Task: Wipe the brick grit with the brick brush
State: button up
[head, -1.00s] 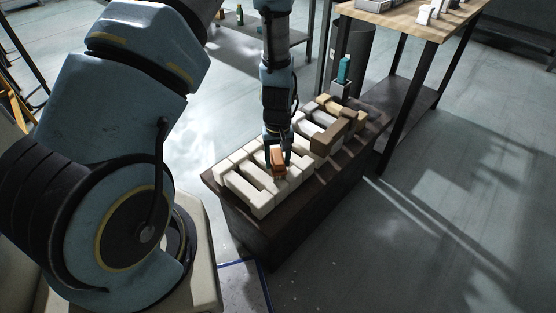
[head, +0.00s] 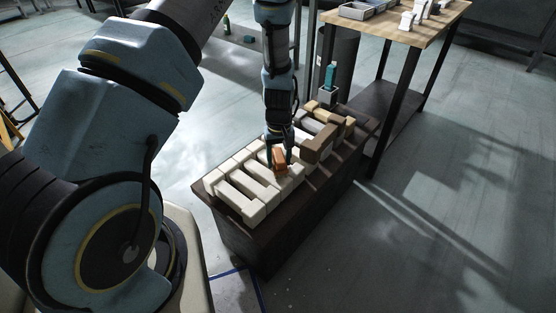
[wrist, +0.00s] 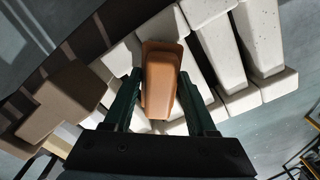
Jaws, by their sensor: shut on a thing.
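My gripper (head: 279,156) is shut on the brick brush (head: 280,162), an orange-brown block. In the wrist view the brush (wrist: 163,78) sits between the two dark fingers of my gripper (wrist: 160,85), its back facing the camera. The brush is low over the pale bricks (head: 241,195) on the dark kiln car (head: 262,240). Its underside is hidden, so I cannot tell whether it touches them. I cannot make out the brick grit in either view; part of the brick top is hidden by the brush and gripper.
Brown bricks (head: 318,147) lie further along the car, and one also shows in the wrist view (wrist: 62,100). A teal item (head: 330,75) stands upright in a grey holder (head: 327,95) at the far end. A wooden table (head: 400,25) stands behind. The floor at right is clear.

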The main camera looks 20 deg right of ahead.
aim_at(289, 176)
dwell(0.3)
jog(key=shift+s+d+p, duration=0.15)
jog(key=shift+s+d, duration=0.2)
jog(key=shift+s, duration=0.25)
jog(key=shift+s+d+p, duration=0.15)
jog(key=shift+s+d, duration=0.15)
jog(key=shift+s, duration=0.35)
jog(key=shift+s+d+p, duration=0.15)
jog(key=shift+s+d, duration=0.2)
jog(key=shift+s, duration=0.25)
jog(key=shift+s, duration=0.1)
jog(key=shift+s+d+p, duration=0.2)
jog(key=shift+s+d, duration=0.3)
jog(key=shift+s, duration=0.4)
jog(key=shift+s+d+p, duration=0.2)
jog(key=shift+s+d, duration=0.3)
jog(key=shift+s, duration=0.35)
jog(key=shift+s+a, duration=0.4)
jog(key=shift+a, duration=0.35)
jog(key=shift+s+a, duration=0.4)
jog(key=shift+a, duration=0.3)
jog(key=shift+s+a, duration=0.4)
jog(key=shift+a, duration=0.35)
